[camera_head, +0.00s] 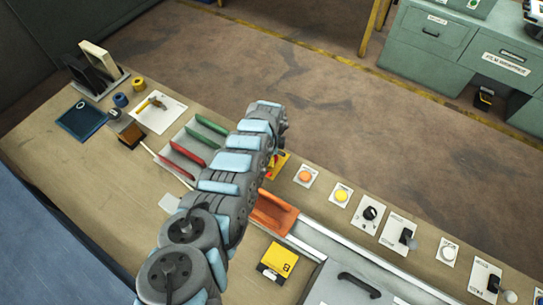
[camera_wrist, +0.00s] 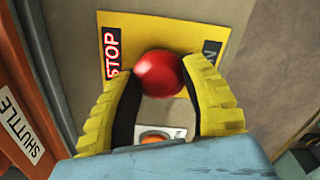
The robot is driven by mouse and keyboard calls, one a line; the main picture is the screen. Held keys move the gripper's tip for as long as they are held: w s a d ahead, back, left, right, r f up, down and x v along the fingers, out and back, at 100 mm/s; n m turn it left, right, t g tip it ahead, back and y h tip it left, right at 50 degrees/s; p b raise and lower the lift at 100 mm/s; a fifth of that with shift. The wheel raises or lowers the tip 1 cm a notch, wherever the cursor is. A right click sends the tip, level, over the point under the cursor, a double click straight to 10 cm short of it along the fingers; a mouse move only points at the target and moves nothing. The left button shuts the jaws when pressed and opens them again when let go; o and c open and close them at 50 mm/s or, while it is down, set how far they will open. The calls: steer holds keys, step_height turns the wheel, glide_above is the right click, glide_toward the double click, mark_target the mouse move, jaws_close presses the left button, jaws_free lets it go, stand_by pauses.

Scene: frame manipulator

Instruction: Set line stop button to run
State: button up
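The line stop button is a round red knob (camera_wrist: 160,73) on a yellow plate (camera_wrist: 150,30) in the wrist view. The plate reads STOP at the left, and a partly hidden label (camera_wrist: 211,50) ending in N is at the right. My gripper (camera_wrist: 158,68) has its two yellow fingers apart, one on each side of the knob. The right fingertip is at the knob's edge; I cannot tell whether it touches. A small gap shows at the left. In the head view my arm hides most of the plate; a yellow corner (camera_head: 280,163) shows.
An orange button (camera_wrist: 152,139) shows between the fingers. An orange part labelled SHUTTLE (camera_wrist: 18,125) is at the left. In the head view, an orange button (camera_head: 305,176), a yellow button (camera_head: 341,195) and several knobs line the bench to the right.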

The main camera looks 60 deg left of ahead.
steer(key=shift+r+p, duration=0.85)
steer(key=shift+p, duration=0.25)
jaws_close()
steer(key=shift+f, duration=0.1)
steer(key=o, duration=1.3)
jaws_free()
steer(key=shift+o, duration=0.2)
